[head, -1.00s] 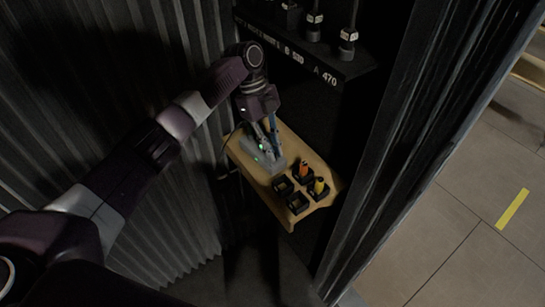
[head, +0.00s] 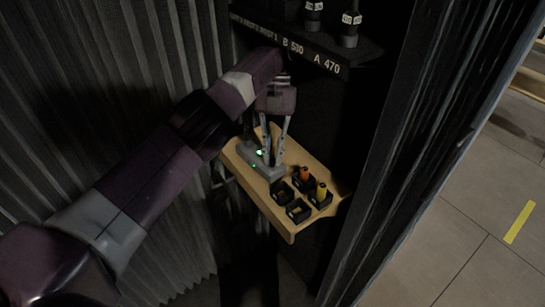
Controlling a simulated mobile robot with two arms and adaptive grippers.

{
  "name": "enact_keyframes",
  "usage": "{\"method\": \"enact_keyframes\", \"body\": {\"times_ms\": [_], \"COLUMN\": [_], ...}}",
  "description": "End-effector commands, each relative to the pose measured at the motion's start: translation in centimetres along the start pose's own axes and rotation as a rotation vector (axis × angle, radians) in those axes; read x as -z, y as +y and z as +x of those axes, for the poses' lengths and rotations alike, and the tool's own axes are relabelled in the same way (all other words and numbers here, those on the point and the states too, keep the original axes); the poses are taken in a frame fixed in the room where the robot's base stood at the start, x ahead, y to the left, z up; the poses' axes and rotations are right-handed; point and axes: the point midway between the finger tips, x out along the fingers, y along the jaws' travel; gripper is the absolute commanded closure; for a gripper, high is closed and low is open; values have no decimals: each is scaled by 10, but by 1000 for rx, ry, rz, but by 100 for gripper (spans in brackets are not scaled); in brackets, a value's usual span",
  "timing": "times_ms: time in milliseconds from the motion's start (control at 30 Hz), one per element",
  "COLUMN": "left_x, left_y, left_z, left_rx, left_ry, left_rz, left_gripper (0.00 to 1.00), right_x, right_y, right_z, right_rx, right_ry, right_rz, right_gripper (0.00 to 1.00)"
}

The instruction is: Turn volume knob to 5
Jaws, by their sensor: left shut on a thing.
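A grey device (head: 256,165) with small green lights sits at the back left part of the wooden shelf. My left gripper (head: 272,156) points down over it, with its fingertips at the top of the device. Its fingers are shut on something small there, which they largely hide. I take it to be the volume knob, but its shape, pointer and any scale are too dark and small to read. My right gripper is not in view.
The wooden shelf (head: 291,228) also carries several black square holders, one with an orange item (head: 304,173) and one with a yellow item (head: 321,191). A dark ledge labelled "B 500" and "A 470" (head: 327,63) hangs above. Corrugated wall is left, a dark post right.

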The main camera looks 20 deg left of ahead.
Motion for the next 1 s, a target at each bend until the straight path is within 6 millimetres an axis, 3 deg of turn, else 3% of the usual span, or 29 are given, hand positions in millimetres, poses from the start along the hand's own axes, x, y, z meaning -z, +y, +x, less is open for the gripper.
{"method": "enact_keyframes", "body": {"times_ms": [300,867,900,1000], "left_x": [0,0,0,0], "left_y": [-1,-1,-1,-1], "left_z": [0,0,0,0], "left_rx": [-46,-56,-56,-55], "left_ry": [-1,-2,-2,-2], "left_rz": [115,137,137,137], "left_gripper": [100,100,84,73], "right_x": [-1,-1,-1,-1], "right_y": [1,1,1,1], "right_z": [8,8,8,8], "right_rx": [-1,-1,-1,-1], "right_ry": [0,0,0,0], "right_rz": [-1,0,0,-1], "right_gripper": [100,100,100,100]}}
